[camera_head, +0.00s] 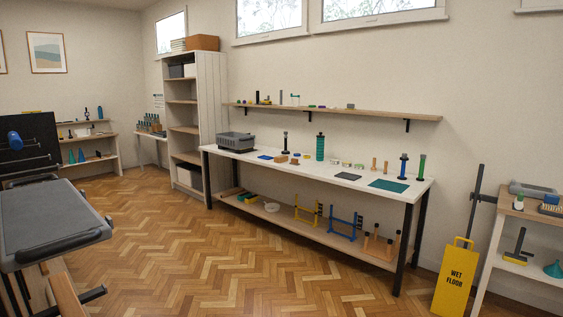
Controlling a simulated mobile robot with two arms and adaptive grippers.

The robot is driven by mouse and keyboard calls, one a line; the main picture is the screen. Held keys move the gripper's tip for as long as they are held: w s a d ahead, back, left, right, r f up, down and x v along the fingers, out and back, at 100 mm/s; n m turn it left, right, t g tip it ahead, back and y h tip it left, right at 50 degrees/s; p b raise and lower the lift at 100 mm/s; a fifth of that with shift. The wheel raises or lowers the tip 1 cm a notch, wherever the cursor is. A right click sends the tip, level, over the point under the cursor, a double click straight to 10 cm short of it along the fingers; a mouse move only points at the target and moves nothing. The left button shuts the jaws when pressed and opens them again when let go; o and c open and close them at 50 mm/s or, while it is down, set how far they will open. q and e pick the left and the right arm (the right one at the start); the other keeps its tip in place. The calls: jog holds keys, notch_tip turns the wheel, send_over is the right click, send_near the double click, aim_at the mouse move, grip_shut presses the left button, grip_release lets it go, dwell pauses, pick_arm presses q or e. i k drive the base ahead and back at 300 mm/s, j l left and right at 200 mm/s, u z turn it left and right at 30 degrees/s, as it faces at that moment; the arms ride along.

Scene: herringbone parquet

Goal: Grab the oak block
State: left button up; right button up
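Two small brown wooden blocks lie on the long white-topped table (345,179) by the far wall. One is the orange-brown block (281,159) left of centre, and a smaller brown piece (295,161) is just to its right. From this distance I cannot tell which one is the oak block. Neither of my grippers shows in the head view. The table is well away across the floor, and nothing touches the blocks.
On the table stand a grey crate (236,141), a teal bottle (320,147) and mats. A grey padded top (45,220) fills the left front. The parquet (210,265) between is clear.

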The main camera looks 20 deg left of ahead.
aim_at(281, 159)
jog(key=i+l, duration=0.15)
jog(key=i, duration=0.55)
jog(key=i+j+u, duration=0.1)
jog(key=i+u, duration=0.15)
jog(key=i, duration=0.2)
jog(key=i+u, duration=0.25)
jog(key=i, duration=0.25)
jog(key=i+u, duration=0.25)
jog(key=i, duration=0.25)
jog(key=i+l+u, duration=0.25)
jog(key=i, duration=0.2)
jog(key=i+l+u, duration=0.25)
jog(key=i, duration=0.2)
jog(key=i+j+u, duration=0.2)
jog(key=i, duration=0.65)
jog(key=i+u, duration=0.15)
jog(key=i, duration=0.7)
